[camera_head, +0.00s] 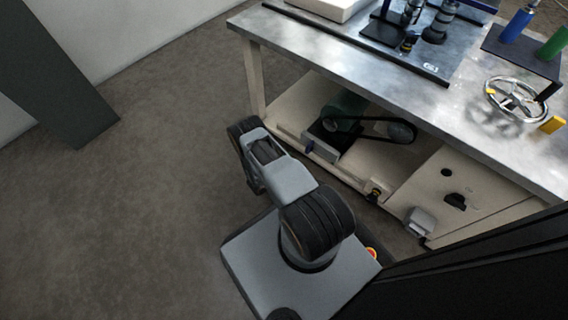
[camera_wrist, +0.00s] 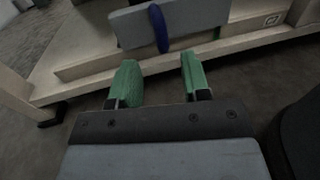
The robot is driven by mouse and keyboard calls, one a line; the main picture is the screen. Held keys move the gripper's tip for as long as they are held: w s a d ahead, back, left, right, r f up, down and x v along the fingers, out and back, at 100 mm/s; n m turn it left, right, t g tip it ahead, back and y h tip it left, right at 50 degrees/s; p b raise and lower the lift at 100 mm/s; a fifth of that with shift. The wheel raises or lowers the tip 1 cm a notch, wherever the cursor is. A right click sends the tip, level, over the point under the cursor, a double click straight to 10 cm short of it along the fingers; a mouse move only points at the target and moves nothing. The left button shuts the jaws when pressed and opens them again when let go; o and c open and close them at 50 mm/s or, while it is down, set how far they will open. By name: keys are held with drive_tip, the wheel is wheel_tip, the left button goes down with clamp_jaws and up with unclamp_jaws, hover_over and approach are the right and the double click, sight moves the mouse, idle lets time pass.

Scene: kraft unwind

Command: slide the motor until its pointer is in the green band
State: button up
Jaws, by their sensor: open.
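The green motor (camera_head: 345,106) sits on a grey block (camera_head: 328,146) on the bench's lower shelf, with a black belt (camera_head: 372,120) looped from it toward the right. A blue handle (camera_head: 309,146) stands on the block's front face. In the wrist view the grey block (camera_wrist: 205,17) and blue handle (camera_wrist: 158,28) are just beyond my gripper (camera_wrist: 158,82). Its green-padded fingers are apart, with nothing between them. The handle lies ahead of the gap, and I see no contact.
The pale shelf edge (camera_wrist: 85,68) lies just beyond my fingers. A bench leg (camera_head: 254,80) stands left of the motor. The metal benchtop (camera_head: 345,50) overhangs the shelf and carries a handwheel (camera_head: 512,98) and coloured cylinders. A pale panel (camera_head: 440,185) is at right. The floor at left is clear.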

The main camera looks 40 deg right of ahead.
drive_tip(key=shift+s+a+p, duration=0.1)
drive_tip(key=shift+a+p, duration=0.2)
drive_tip(key=shift+a, duration=1.85)
